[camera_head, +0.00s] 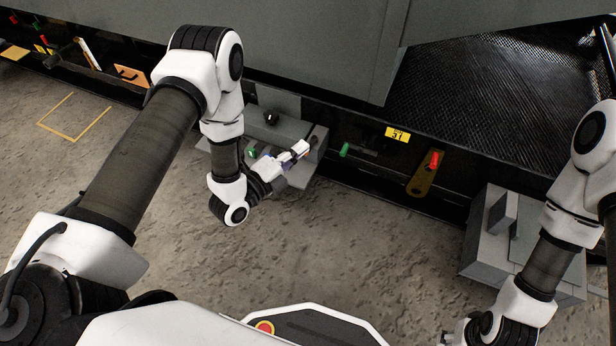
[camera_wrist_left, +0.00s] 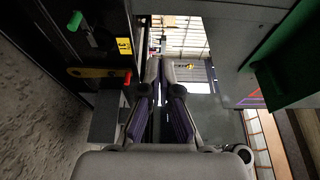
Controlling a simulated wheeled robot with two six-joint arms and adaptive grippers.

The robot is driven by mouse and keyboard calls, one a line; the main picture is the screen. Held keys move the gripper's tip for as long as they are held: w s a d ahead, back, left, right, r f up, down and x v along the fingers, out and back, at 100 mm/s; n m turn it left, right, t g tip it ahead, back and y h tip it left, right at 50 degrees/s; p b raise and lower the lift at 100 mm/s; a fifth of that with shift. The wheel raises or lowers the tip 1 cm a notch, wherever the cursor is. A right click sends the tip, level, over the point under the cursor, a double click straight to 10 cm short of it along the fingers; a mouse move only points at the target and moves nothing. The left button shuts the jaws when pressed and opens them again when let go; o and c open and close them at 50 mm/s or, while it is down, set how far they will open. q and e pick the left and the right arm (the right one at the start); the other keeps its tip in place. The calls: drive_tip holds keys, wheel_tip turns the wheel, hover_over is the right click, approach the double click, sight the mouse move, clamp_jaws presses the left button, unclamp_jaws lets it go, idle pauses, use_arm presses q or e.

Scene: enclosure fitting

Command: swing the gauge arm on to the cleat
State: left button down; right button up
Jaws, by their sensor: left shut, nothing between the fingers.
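An ochre bar with a red knob (camera_head: 424,178) hangs on the dark front panel, right of centre; it may be the gauge arm. The bar also shows in the left wrist view (camera_wrist_left: 95,72). A green handle (camera_head: 345,150) sits to its left on the same panel, and in the left wrist view (camera_wrist_left: 76,21). I cannot tell which part is the cleat. My left gripper (camera_head: 302,149) is shut and empty, in front of a grey box fixture (camera_head: 312,165), left of the green handle and apart from the ochre bar.
A yellow label (camera_head: 397,134) is above the ochre bar. A grey block unit (camera_head: 486,250) stands on the right, near my right arm. A large grey panel (camera_head: 320,45) overhangs the front. The concrete floor (camera_head: 370,250) is clear in the middle.

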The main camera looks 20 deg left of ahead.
sight(310, 143)
use_arm(q)
wheel_tip(310, 143, down, 14)
drive_tip(key=a+b, duration=0.1)
drive_tip(key=b, duration=0.8)
use_arm(e)
wheel_tip(310, 143, down, 12)
drive_tip(key=shift+f, duration=0.25)
use_arm(q)
drive_tip(key=shift+s, duration=0.15)
drive_tip(key=w+b, duration=0.8)
drive_tip(key=w, duration=0.1)
drive_tip(key=shift+w, duration=0.25)
use_arm(e)
wheel_tip(310, 143, down, 7)
drive_tip(key=shift+w+f, duration=0.15)
drive_tip(key=shift+w, duration=0.15)
drive_tip(key=shift+d, duration=0.1)
